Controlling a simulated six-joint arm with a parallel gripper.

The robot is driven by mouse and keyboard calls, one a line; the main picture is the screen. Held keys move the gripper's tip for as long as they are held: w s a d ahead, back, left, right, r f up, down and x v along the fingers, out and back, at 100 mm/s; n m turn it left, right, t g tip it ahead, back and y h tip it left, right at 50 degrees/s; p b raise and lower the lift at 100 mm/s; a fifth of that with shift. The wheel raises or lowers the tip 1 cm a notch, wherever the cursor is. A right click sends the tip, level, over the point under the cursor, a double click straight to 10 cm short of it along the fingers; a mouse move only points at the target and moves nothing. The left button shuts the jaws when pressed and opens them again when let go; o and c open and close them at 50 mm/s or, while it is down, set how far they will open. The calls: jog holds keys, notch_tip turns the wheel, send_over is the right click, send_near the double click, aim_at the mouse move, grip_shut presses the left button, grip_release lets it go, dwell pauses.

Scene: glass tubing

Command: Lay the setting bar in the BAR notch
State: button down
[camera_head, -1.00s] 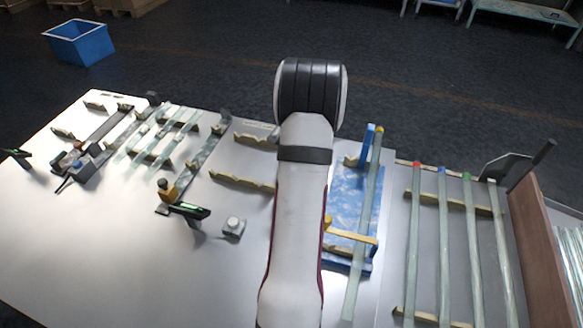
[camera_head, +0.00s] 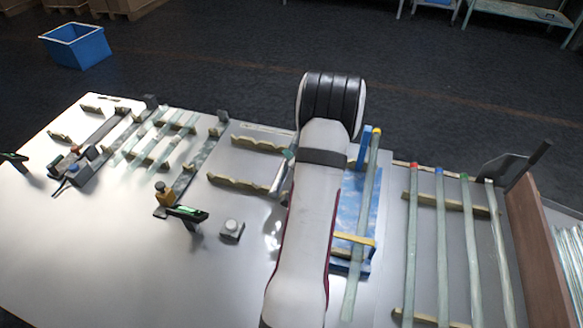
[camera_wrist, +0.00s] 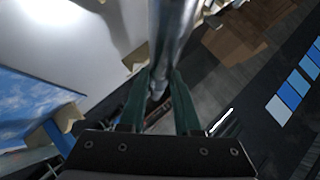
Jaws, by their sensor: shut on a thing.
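The setting bar appears to be the grey metal rod (camera_wrist: 172,40) between the green fingers of my gripper (camera_wrist: 160,95) in the wrist view. My gripper is shut on it. Part of a grey rod (camera_head: 281,174) shows just left of my arm in the head view, beside the notched wooden rails. Notched wooden rails (camera_head: 240,184) lie on the pale table left of my arm. No BAR label can be read, so I cannot tell which notch is BAR.
A blue fixture (camera_head: 348,218) right of my arm carries a yellow-capped tube (camera_head: 368,190) and a yellow strip (camera_head: 340,236). Several glass tubes (camera_head: 440,240) lie on a rack at the right.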

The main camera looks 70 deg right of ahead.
notch_tip(320, 180, down, 4)
jog(key=shift+w, duration=0.15)
jog(key=shift+f, duration=0.25)
jog(key=shift+f, duration=0.35)
jog(key=c, duration=0.6)
grip_release()
